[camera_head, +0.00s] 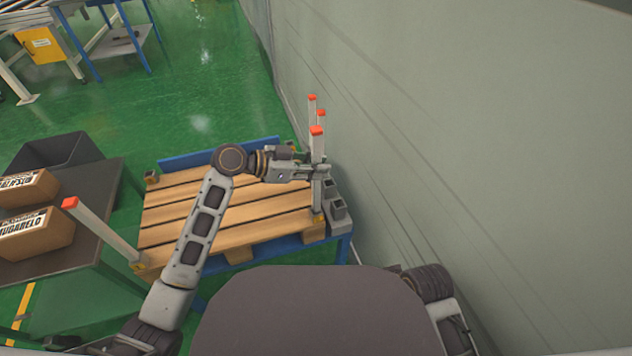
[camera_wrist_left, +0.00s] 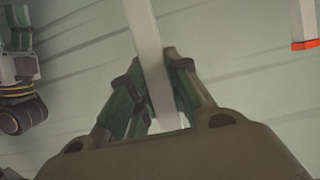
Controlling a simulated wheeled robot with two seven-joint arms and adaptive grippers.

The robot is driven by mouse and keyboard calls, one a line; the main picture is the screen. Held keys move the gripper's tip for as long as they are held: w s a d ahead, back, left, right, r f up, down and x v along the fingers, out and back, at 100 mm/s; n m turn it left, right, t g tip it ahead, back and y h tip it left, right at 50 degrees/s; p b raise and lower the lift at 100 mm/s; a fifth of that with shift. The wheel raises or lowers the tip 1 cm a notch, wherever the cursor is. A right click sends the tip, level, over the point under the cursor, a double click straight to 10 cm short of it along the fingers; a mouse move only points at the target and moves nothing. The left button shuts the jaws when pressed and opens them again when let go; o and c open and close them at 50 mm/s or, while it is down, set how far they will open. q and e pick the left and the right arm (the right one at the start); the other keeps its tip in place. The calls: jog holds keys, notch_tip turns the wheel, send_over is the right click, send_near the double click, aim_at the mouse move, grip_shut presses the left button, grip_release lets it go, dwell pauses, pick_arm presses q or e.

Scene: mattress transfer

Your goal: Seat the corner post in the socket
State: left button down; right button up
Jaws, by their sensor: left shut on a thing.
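My left gripper (camera_head: 316,171) is shut on an upright pale post with an orange top (camera_head: 317,131), at the near right corner of the wooden pallet (camera_head: 225,213). In the left wrist view the post (camera_wrist_left: 150,50) passes between the fingers. The post's lower end is close to the yellow-marked corner socket (camera_head: 319,217); I cannot tell whether it is inside. Another post (camera_head: 100,230) leans in the picture at the near left corner. What looks like my right gripper (camera_wrist_left: 18,40) shows at the left wrist view's edge; its fingers are unclear.
Two more orange-topped posts (camera_head: 312,110) (camera_head: 321,114) stand behind the held one. Grey empty-looking holders (camera_head: 337,208) sit right of the pallet, near the wall (camera_head: 430,130). A dark table (camera_head: 85,250) with cartons (camera_head: 35,235) is at left.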

jog(key=shift+s, duration=0.1)
pick_arm(q)
notch_tip(320, 180, down, 5)
jog(key=shift+r+b, duration=0.1)
jog(key=shift+b, duration=0.65)
pick_arm(e)
jog(key=shift+a+f, duration=0.25)
jog(key=shift+f, duration=0.25)
jog(key=shift+a+f, duration=0.2)
jog(key=shift+f, duration=0.3)
jog(key=shift+w+f, duration=0.15)
jog(key=shift+w, duration=0.05)
pick_arm(q)
jog(key=c, duration=1.3)
grip_release()
jog(key=shift+c, duration=0.2)
pick_arm(e)
jog(key=shift+a, duration=0.1)
jog(key=shift+y, duration=0.3)
jog(key=shift+s, duration=0.1)
